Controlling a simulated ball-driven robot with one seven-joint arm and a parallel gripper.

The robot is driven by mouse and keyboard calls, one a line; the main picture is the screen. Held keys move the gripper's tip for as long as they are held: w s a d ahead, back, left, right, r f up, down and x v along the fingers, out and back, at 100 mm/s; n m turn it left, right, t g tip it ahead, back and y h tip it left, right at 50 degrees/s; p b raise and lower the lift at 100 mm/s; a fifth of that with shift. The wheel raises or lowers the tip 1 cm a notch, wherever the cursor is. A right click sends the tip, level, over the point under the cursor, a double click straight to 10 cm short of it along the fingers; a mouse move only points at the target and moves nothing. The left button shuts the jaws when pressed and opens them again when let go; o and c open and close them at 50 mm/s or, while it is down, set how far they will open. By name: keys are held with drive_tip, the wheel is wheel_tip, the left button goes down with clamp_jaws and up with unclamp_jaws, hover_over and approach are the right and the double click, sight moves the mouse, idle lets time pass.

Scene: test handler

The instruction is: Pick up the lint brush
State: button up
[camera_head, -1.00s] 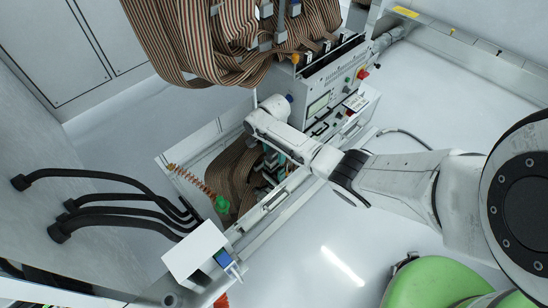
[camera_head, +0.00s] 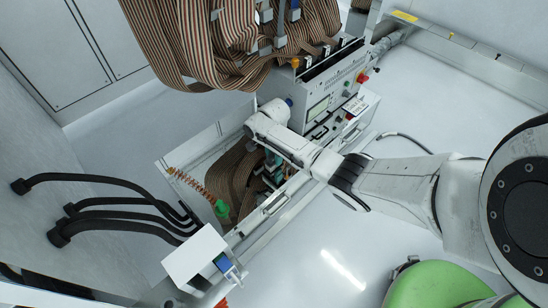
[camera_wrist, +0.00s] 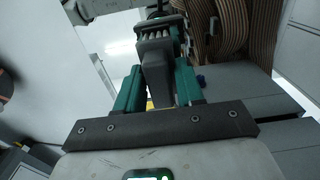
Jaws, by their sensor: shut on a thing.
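My gripper (camera_wrist: 158,85) has teal fingers closed on a dark grey object with a ribbed head and a narrowing body, which looks like the lint brush (camera_wrist: 156,62). The brush lies between the two fingers, with its ribbed end near the fingertips. In the head view my gripper (camera_head: 272,168) shows as small teal parts below the white wrist, over the open bay of the machine. The brush cannot be made out clearly there, because the wrist and the bay's clutter hide it.
Striped ribbon cables (camera_head: 228,165) fill the open bay (camera_head: 262,222) beside my gripper. A control box (camera_head: 325,100) with buttons stands just behind. Open floor (camera_head: 440,110) extends to the right.

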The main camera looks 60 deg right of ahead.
drive_tip(key=shift+r, duration=0.1)
drive_tip(key=shift+r+p, duration=0.5)
wheel_tip(320, 180, up, 2)
drive_tip(key=shift+w+a+r+p, duration=0.1)
drive_tip(key=shift+r+p, duration=0.1)
drive_tip(key=shift+p, duration=0.85)
drive_tip(key=s+a+r+p, duration=0.2)
drive_tip(key=s+r+p, duration=0.2)
drive_tip(key=s, duration=0.2)
drive_tip(key=s+a+r+p, duration=0.3)
drive_tip(key=s+r+p, duration=0.2)
drive_tip(key=s, duration=0.2)
drive_tip(key=shift+a+r, duration=0.2)
drive_tip(key=shift+a, duration=0.05)
